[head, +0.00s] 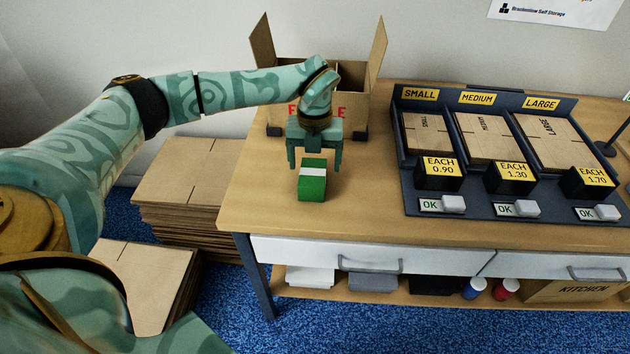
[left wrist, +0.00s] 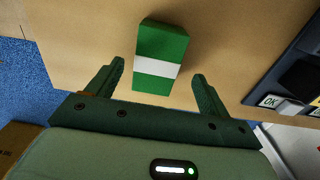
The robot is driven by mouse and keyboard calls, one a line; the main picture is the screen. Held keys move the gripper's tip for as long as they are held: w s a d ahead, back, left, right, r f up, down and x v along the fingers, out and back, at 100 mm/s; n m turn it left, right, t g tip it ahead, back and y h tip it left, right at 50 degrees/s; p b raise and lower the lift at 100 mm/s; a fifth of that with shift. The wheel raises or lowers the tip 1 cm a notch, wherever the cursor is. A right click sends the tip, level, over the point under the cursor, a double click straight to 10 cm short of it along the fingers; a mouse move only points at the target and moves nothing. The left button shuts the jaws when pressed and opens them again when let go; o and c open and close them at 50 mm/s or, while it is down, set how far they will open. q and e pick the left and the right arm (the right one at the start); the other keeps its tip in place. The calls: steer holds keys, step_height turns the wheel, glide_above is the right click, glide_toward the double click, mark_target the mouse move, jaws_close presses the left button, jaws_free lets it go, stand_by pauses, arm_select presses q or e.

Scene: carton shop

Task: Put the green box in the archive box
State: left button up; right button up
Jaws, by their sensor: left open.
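The green box (head: 312,181), with a white band around it, stands on the wooden table near its left front part. My left gripper (head: 314,167) is above and just behind it, pointing down, with its fingers apart. In the left wrist view the green box (left wrist: 160,57) lies ahead of and between the two open fingertips (left wrist: 158,72), and nothing is held. The archive box (head: 350,107) is an open carton with raised flaps and red lettering at the back of the table. My left forearm and gripper hide part of its front. My right gripper is not in view.
A dark rack (head: 405,190) with small, medium and large carton slots stands to the right on the table. Flat cardboard stacks (head: 185,180) lie left of the table. Bare tabletop (head: 365,205) is free between the green box and the rack.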

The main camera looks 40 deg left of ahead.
mark_target(313, 172)
arm_select(q)
steer(key=f+b, duration=0.1)
steer(key=f, duration=0.1)
steer(key=f+b, duration=0.1)
steer(key=f, duration=0.2)
steer(key=shift+s+a+f+b, duration=0.1)
steer(key=shift+a+f+b, duration=0.15)
steer(key=shift+b, duration=0.15)
steer(key=shift+r, duration=0.25)
steer(key=c, duration=1.2)
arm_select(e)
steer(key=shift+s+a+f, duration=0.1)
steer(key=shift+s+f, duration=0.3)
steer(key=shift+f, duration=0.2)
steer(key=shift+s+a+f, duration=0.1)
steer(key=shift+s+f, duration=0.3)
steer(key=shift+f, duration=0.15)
